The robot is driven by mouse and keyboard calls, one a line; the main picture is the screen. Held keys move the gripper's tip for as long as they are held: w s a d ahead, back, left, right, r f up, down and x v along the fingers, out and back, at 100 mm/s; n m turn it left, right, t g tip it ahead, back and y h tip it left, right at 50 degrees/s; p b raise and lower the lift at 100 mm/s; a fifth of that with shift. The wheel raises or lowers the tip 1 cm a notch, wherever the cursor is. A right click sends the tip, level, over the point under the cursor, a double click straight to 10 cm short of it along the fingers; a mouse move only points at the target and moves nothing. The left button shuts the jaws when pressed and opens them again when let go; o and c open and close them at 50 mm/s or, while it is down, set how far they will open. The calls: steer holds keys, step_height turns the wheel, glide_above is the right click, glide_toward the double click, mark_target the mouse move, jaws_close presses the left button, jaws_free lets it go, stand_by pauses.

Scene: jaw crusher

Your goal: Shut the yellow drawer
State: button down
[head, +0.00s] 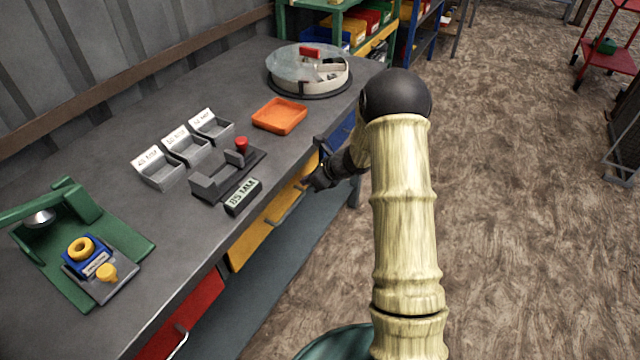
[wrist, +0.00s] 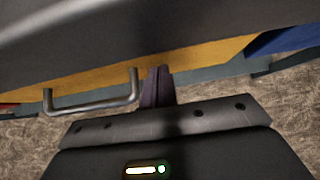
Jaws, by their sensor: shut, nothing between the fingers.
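The yellow drawer (head: 252,238) is under the front edge of the grey workbench, with a metal bar handle (head: 287,207) on its front. No inside of the drawer shows, and I cannot tell whether a small gap is left. In the wrist view its yellow front (wrist: 190,60) runs below the dark bench edge, with the handle (wrist: 92,104) left of my fingers. My gripper (head: 312,183) is shut and empty, in front of the right part of the drawer. In the wrist view the fingertips (wrist: 158,72) point at the yellow front right of the handle; contact is unclear.
A red drawer (head: 190,312) is left of the yellow one and a blue drawer (head: 343,130) right of it. The workbench (head: 150,105) carries grey bins, an orange tray (head: 280,115), a round lidded tray (head: 309,75) and a green press (head: 75,205).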

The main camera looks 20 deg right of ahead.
steer(key=shift+w+a+r, duration=0.25)
steer(key=shift+a, duration=0.15)
steer(key=s+d+r, duration=0.6)
steer(key=s+d, duration=0.2)
steer(key=shift+s+d+r+p, duration=0.15)
steer(key=shift+d+r+p, duration=0.1)
steer(key=shift+r+p, duration=0.1)
stand_by(0.4)
